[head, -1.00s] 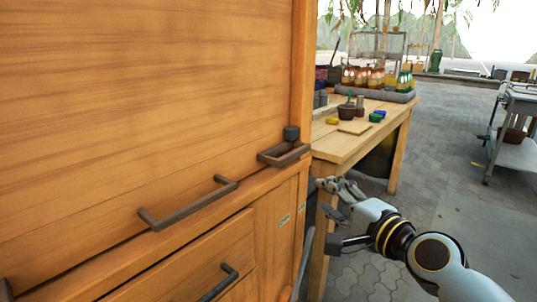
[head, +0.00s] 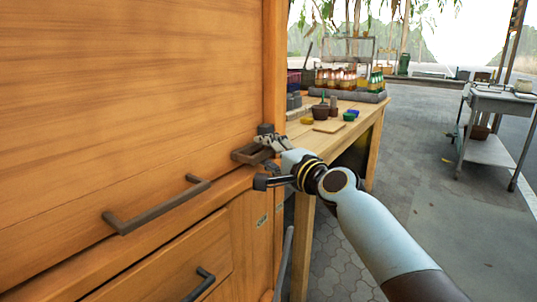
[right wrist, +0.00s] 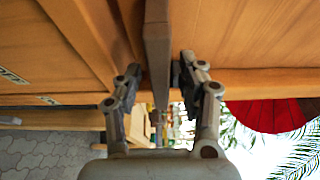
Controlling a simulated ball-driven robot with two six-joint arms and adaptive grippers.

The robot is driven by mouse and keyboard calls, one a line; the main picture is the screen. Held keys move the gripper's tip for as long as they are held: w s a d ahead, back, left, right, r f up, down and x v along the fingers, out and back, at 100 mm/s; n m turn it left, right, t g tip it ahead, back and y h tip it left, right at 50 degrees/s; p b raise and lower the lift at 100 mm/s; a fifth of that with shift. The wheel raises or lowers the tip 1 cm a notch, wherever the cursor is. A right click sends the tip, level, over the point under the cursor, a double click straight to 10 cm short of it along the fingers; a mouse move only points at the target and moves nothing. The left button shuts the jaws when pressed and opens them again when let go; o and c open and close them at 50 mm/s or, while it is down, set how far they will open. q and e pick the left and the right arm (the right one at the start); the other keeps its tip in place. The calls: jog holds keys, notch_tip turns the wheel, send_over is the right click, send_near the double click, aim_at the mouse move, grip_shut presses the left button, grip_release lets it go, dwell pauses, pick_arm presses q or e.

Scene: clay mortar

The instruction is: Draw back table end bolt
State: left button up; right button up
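The table end bolt (head: 250,154) is a dark metal bar fitting with a blocky knob (head: 265,129). It sits on the ledge at the right end of the wooden cabinet, beside the work table. My right gripper (head: 270,152) is at the bolt's near right side and covers part of it. In the right wrist view a brown bar of the bolt (right wrist: 157,55) runs between the two open fingers (right wrist: 157,82). The right finger is very close to the bar; contact cannot be told. A small gap shows on the left. My left gripper is not in view.
The wooden cabinet (head: 130,80) fills the left, with a long dark handle (head: 160,205) and a lower drawer handle (head: 200,285). The work table (head: 345,140) behind carries bottles (head: 338,79) and pots (head: 319,112). A metal cart (head: 490,150) stands right. Paved floor lies between.

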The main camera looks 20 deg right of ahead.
aim_at(256, 162)
grip_shut()
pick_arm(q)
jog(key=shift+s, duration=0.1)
pick_arm(e)
jog(key=shift+s+a, duration=0.1)
dwell(0.3)
jog(key=s+a+p, duration=0.1)
jog(key=s+a, duration=0.1)
jog(key=shift+a+f, duration=0.1)
jog(key=shift+a, duration=0.25)
jog(key=shift+s+a, duration=0.55)
jog(key=shift+a, duration=0.15)
jog(key=shift+d+f, duration=0.1)
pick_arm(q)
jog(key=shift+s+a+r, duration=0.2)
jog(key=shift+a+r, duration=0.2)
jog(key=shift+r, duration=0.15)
pick_arm(e)
grip_release()
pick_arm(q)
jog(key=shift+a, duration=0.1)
